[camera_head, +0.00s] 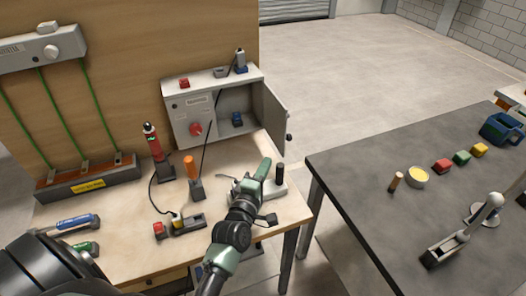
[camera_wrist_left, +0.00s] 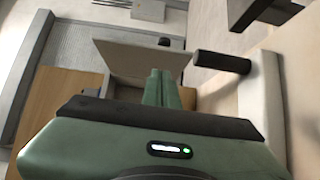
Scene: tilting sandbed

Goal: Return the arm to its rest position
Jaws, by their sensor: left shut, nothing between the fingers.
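My left gripper (camera_head: 265,165) is green. It is over the right part of the wooden workbench (camera_head: 130,240), with its arm coming up from the bottom of the head view. Its fingers (camera_wrist_left: 160,88) are shut together with nothing between them in the left wrist view. A pale device with an upright black handle (camera_head: 280,173) stands close to the right of the gripper. The handle (camera_wrist_left: 222,62) also shows in the wrist view, right of the fingertips and apart from them. My right gripper is not in view.
A grey cabinet (camera_head: 183,122) with its door (camera_head: 274,115) open stands behind the gripper. A red tool (camera_head: 153,142), an orange-handled tool (camera_head: 191,167) and a small switch box (camera_head: 182,226) are to the left. A dark table (camera_head: 360,170) stands right, across a gap.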

